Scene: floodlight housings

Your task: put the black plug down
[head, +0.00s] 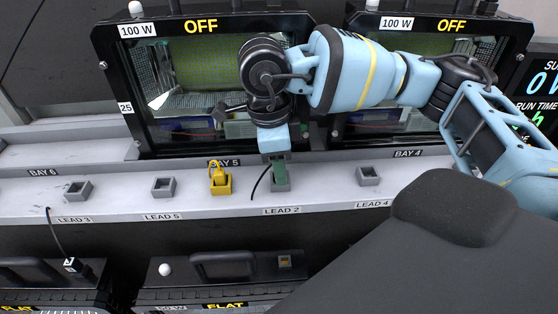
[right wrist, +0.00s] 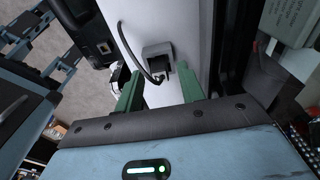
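A black plug (right wrist: 161,70) sits at a small grey holder (right wrist: 157,50), its black cable looping out to the left in the right wrist view. In the head view this holder (head: 281,186) stands above the LEAD 2 label, and the cable (head: 261,181) hangs beside it; the plug is hidden there. My right gripper (head: 279,172) points down over the holder. In the right wrist view its green fingers (right wrist: 159,77) are spread on either side of the plug, with gaps visible. My left gripper is not in view.
The grey ledge (head: 120,205) carries more holders: an empty one (head: 369,176) at LEAD 4, an empty one (head: 163,187) at LEAD 5, and one (head: 77,190) at LEAD 3. Two floodlight housings (head: 120,85) marked OFF stand behind.

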